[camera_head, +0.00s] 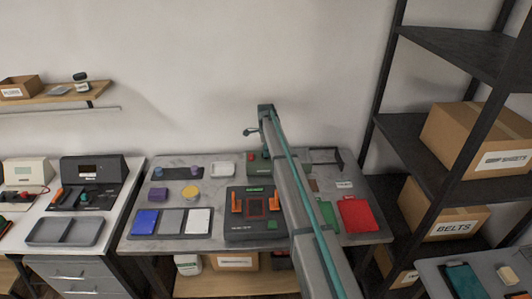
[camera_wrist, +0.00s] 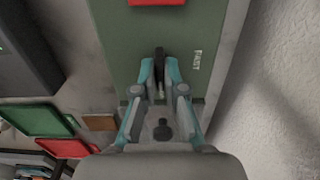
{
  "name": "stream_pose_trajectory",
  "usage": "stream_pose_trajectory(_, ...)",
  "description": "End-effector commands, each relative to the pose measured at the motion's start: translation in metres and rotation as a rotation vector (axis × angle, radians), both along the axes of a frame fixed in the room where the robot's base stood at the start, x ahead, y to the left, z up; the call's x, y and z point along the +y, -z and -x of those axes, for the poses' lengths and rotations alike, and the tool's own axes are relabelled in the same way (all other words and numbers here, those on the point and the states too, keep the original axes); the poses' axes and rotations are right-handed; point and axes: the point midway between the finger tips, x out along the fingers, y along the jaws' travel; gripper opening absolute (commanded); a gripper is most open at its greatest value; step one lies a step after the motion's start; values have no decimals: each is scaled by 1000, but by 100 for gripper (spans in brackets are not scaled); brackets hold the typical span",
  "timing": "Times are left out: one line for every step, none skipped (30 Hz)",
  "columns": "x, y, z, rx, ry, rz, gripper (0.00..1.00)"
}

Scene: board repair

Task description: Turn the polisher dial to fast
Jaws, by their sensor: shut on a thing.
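The polisher is a green box; in the wrist view its green face (camera_wrist: 118,62) fills the top middle. A small dark dial (camera_wrist: 159,58) stands on it, and a label reading FAST (camera_wrist: 197,60) is to its right. My gripper (camera_wrist: 160,72) is shut on the dial, with a teal-backed finger on each side. The dial's pointer direction is hard to make out. In the head view the polisher (camera_head: 254,168) is at the back of the middle table, partly covered by my arm. My gripper is hidden there.
A red part (camera_wrist: 155,2) sits on the polisher at the top of the wrist view. A green tray (camera_wrist: 42,117) and a red tray (camera_wrist: 65,148) lie nearby. A dark fixture (camera_head: 255,228) with orange clamps stands in front. A shelf rack (camera_head: 420,130) is at the right.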

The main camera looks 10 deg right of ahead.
Motion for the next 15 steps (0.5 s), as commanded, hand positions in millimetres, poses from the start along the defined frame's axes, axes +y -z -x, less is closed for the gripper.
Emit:
stream_pose_trajectory(0, 0, 0, 0, 0, 0, 0)
stream_pose_trajectory(0, 0, 0, 0, 0, 0, 0)
stream_pose_trajectory(0, 0, 0, 0, -1, 0, 0)
stream_pose_trajectory(0, 0, 0, 0, -2, 0, 0)
stream_pose_trajectory(0, 0, 0, 0, -4, 0, 0)
stream_pose_trajectory(0, 0, 0, 0, -7, 0, 0)
stream_pose_trajectory(0, 0, 0, 0, -12, 0, 0)
stream_pose_trajectory(0, 0, 0, 0, -17, 0, 0)
stream_pose_trajectory(0, 1, 0, 0, -25, 0, 0)
stream_pose_trajectory(0, 1, 0, 0, -33, 0, 0)
stream_pose_trajectory(0, 1, 0, 0, -43, 0, 0)
stream_pose_trajectory(0, 1, 0, 0, -58, 0, 0)
stream_pose_trajectory(0, 1, 0, 0, -71, 0, 0)
stream_pose_trajectory(0, 1, 0, 0, -87, 0, 0)
stream_pose_trajectory(0, 1, 0, 0, -109, 0, 0)
